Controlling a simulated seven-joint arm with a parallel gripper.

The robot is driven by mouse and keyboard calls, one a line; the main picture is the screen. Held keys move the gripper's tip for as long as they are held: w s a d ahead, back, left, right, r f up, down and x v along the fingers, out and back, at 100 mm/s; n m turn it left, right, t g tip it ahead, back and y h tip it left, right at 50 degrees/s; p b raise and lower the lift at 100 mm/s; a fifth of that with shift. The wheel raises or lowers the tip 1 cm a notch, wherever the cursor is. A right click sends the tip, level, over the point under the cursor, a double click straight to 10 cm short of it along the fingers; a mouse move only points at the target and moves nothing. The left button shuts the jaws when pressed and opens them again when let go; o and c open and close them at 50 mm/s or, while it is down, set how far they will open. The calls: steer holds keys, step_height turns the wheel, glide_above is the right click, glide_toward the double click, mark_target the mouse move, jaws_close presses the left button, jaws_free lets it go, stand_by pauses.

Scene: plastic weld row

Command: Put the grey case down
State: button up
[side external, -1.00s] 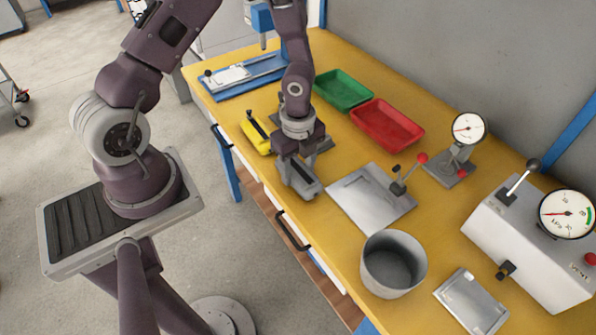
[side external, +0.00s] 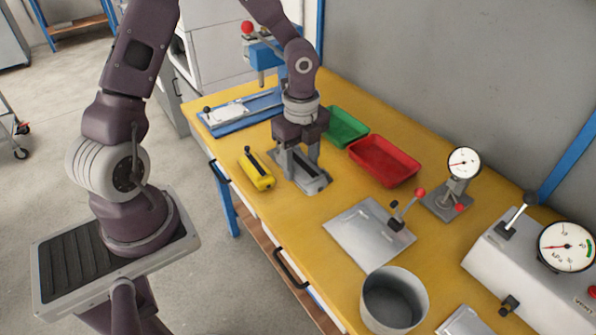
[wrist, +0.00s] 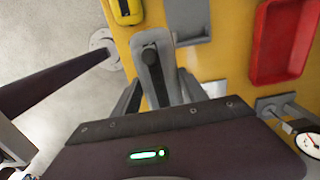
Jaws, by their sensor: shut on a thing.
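The grey case (side external: 315,184), with a black strip along its top, is between the fingers of my gripper (side external: 300,172) in the side view. It is low over the bench, beside the yellow case. In the side view my gripper hides part of the tray. I cannot tell whether the case touches the bench or the tray.
A yellow case (side external: 257,171) stands to the left. Green (side external: 344,128) and red (side external: 384,161) bins lie behind. A metal plate with a lever (side external: 365,230), a dial gauge (side external: 461,165) and a grey cup (side external: 393,300) are to the right. Yellow bench is bare in front of the case.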

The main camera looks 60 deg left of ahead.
steer(key=w+a, duration=0.7)
steer(key=a, duration=0.3)
steer(key=f, duration=0.9)
steer(key=shift+w+a, duration=0.35)
steer(key=shift+a, duration=0.05)
steer(key=o, duration=1.4)
steer(key=shift+f, duration=0.15)
